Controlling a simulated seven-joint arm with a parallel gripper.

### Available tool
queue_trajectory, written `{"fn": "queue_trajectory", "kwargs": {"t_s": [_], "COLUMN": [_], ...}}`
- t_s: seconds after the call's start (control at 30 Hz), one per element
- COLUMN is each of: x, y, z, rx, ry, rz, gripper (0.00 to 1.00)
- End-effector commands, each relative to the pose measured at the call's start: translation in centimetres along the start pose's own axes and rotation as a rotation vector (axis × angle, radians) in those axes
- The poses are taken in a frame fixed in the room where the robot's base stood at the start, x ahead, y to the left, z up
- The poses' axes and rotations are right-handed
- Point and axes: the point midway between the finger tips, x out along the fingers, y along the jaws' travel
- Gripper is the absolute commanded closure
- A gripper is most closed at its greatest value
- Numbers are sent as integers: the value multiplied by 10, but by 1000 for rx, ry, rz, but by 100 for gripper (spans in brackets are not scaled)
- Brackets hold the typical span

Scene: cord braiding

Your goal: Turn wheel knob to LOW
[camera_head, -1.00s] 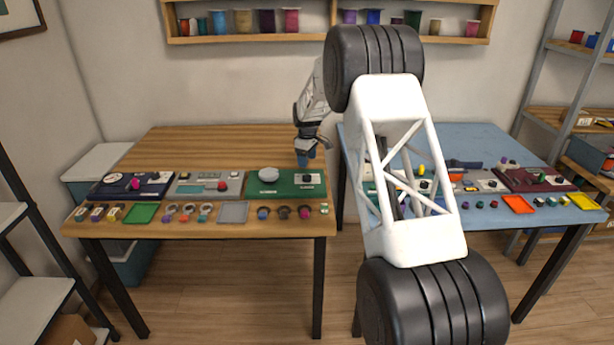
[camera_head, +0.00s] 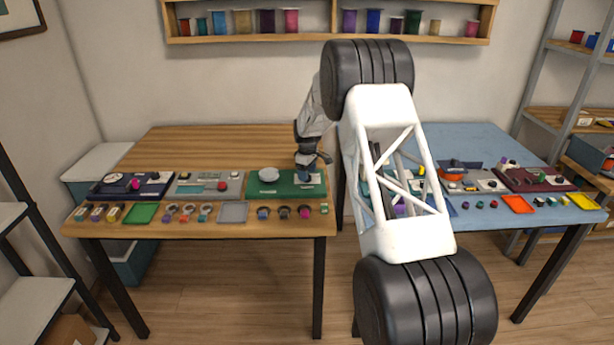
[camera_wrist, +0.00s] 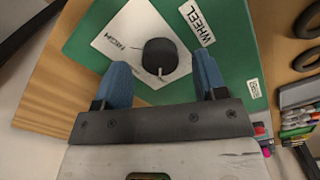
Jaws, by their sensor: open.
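The wheel knob (camera_wrist: 160,55) is a dark round knob with a pale pointer line. It sits on a white plate (camera_wrist: 125,25) on the green board (camera_wrist: 228,45), beside a label reading WHEEL (camera_wrist: 202,22). In the wrist view the pointer line is on the knob's side nearest my gripper. A small word is printed on the plate, hard to read. My gripper (camera_wrist: 162,75) is open, with one blue finger on each side of the knob's near part. I cannot tell whether the fingers touch it. In the head view my gripper (camera_head: 308,174) is over the green board's right part and hides the knob.
A white round dish (camera_head: 268,174) sits left on the green board. A grey board (camera_head: 207,186) and a dark blue board (camera_head: 130,187) lie further left. Rings and a grey tray (camera_head: 233,212) line the front edge. The back of the wooden table (camera_head: 220,143) is clear.

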Motion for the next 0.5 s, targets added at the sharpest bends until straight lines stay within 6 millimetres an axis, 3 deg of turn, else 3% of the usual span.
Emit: {"fn": "queue_trajectory", "kwargs": {"t_s": [0.2,0.5], "x": [13,15], "y": [0,0], "z": [0,0], "rx": [0,0], "ry": [0,0], "rz": [0,0], "gripper": [35,35]}}
